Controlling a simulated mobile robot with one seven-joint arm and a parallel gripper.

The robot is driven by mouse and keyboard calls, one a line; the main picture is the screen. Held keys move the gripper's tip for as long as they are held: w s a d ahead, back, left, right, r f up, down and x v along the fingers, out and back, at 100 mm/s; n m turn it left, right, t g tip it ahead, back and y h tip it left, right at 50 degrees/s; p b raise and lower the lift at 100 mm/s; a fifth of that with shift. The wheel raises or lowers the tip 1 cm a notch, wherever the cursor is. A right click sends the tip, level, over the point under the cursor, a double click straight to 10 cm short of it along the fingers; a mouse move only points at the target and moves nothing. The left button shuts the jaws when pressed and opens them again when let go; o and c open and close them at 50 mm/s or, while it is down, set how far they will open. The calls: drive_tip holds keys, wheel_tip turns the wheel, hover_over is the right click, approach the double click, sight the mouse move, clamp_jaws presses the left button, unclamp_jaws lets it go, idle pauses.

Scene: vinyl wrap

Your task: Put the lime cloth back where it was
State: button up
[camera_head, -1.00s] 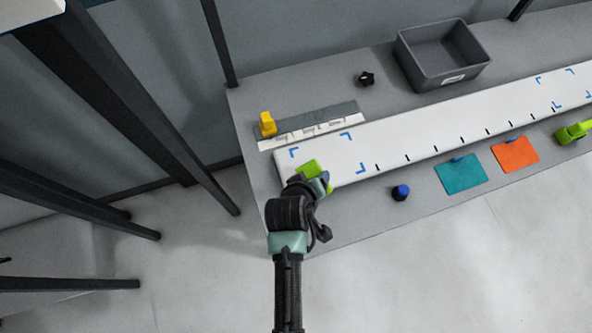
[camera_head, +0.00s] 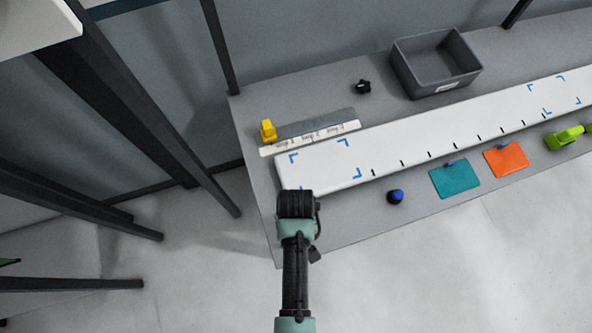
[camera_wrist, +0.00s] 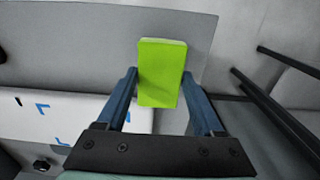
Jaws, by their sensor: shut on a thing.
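The lime cloth (camera_wrist: 162,72) is a bright green flat rectangle between the two blue fingers of my gripper (camera_wrist: 160,78) in the wrist view. My gripper is shut on it. In the head view my black wrist is at the left front of the table, beside the white board's near left corner, and hides the fingers and the cloth. A teal cloth (camera_head: 455,179) and an orange cloth (camera_head: 506,159) lie flat on the table in front of the board, each with a small blue piece at its back edge.
The white board (camera_head: 420,148) with blue corner marks runs along the table (camera_head: 350,220). A blue-topped knob (camera_head: 396,196) and a green tool (camera_head: 566,138) lie in front. Behind are a yellow block (camera_head: 268,130), a ruler (camera_head: 310,138), a black ring (camera_head: 361,87) and a grey bin (camera_head: 437,65).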

drive_tip(key=shift+f, duration=1.85)
drive_tip(key=o, duration=1.2)
drive_tip(key=shift+r, duration=0.15)
